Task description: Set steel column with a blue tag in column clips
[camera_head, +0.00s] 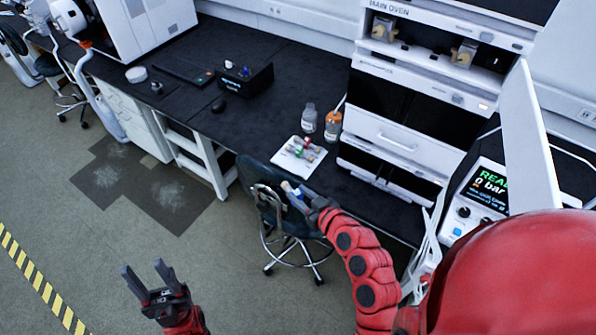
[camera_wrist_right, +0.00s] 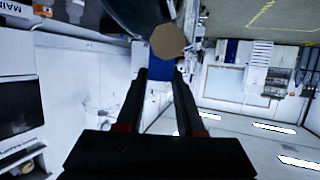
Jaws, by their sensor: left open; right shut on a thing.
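My right gripper (camera_head: 302,197) is shut on a short column (camera_head: 287,186) with a tan end and a blue part, held in front of the bench above the chair. In the right wrist view the column's tan end (camera_wrist_right: 167,41) and blue band (camera_wrist_right: 158,75) show between the fingers (camera_wrist_right: 160,82). Its steel body cannot be made out. My left gripper (camera_head: 143,269) is open and empty, low over the floor at lower left. Two beige holders (camera_head: 463,52), which look like the column clips, sit inside the open upper bay marked MAIN OVEN.
A dark chair (camera_head: 262,175) stands before the bench. An open white door (camera_head: 530,135) stands right of the oven.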

